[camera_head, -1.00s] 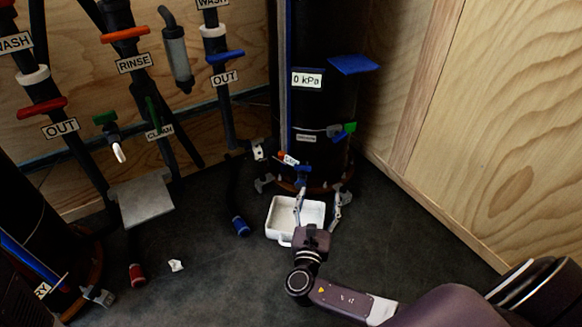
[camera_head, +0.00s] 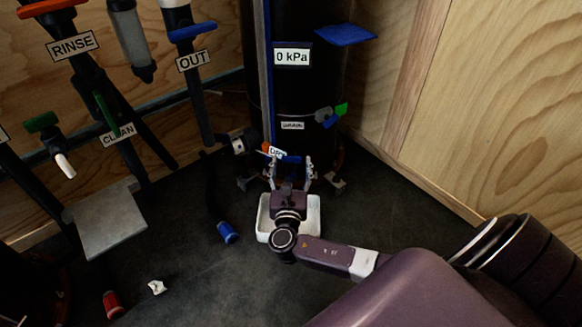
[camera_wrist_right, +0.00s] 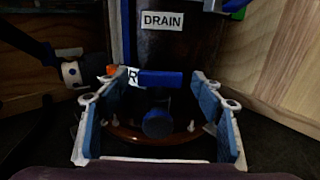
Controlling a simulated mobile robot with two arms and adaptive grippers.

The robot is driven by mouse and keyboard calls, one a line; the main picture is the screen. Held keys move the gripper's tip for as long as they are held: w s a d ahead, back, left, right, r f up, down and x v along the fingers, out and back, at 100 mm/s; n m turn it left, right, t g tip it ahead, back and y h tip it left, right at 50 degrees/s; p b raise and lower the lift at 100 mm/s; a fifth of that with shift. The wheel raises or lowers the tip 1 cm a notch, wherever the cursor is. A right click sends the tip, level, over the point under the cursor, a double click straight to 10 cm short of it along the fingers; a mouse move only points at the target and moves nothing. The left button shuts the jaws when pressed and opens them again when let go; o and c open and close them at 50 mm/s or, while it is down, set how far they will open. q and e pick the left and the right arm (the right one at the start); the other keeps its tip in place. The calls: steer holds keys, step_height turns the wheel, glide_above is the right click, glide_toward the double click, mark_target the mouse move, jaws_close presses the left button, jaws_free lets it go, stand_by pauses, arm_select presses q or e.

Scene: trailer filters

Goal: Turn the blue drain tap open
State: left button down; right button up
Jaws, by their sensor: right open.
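The blue drain tap (camera_head: 291,159) is low on the front of the black tank. In the right wrist view its blue handle (camera_wrist_right: 162,79) lies level, with a round blue end (camera_wrist_right: 157,123) below it. My right gripper (camera_head: 290,169) is at the tap, above the white tray. Its fingers are open, one on each side of the handle, with visible gaps in the right wrist view (camera_wrist_right: 157,88). A DRAIN label (camera_wrist_right: 162,20) is on the tank above. My left gripper is not in view.
The white tray (camera_head: 313,222) stands on the floor under my right wrist. A blue fitting (camera_head: 228,232) and a red fitting (camera_head: 113,304) lie to the left. The black tank (camera_head: 300,90) and wooden wall (camera_head: 480,100) bound the space.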

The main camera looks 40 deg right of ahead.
steer(key=shift+w+d, duration=0.3)
steer(key=shift+w, duration=0.05)
steer(key=shift+c, duration=0.3)
steer(key=c, duration=1.1)
